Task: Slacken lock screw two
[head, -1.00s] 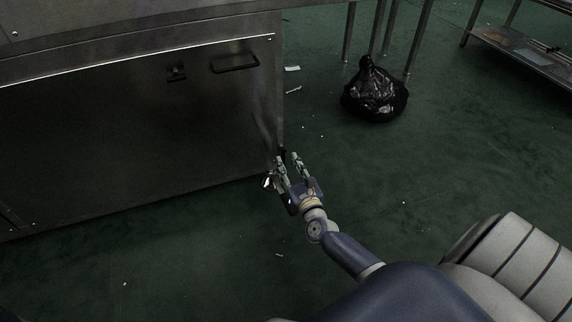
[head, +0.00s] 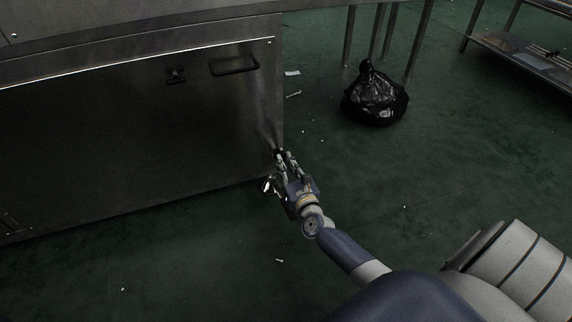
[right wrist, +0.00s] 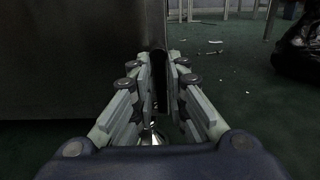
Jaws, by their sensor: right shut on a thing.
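My right gripper (head: 285,156) is at the lower right corner of the steel dryer cabinet (head: 130,125). In the right wrist view its two fingers (right wrist: 161,72) are closed on a narrow dark thing (right wrist: 159,82) at the cabinet's edge, which I take for lock screw two. The fingers hide most of it, so its shape and turn cannot be told. A small shiny thing (right wrist: 150,136) shows below and between the fingers. My left gripper is not in view.
The cabinet front has a dark handle (head: 234,65) and a small latch (head: 176,75). A black rubbish bag (head: 374,98) stands on the green floor beside steel table legs. A low steel shelf (head: 530,60) is at the far right. The floor right of the gripper is mostly clear, with small litter.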

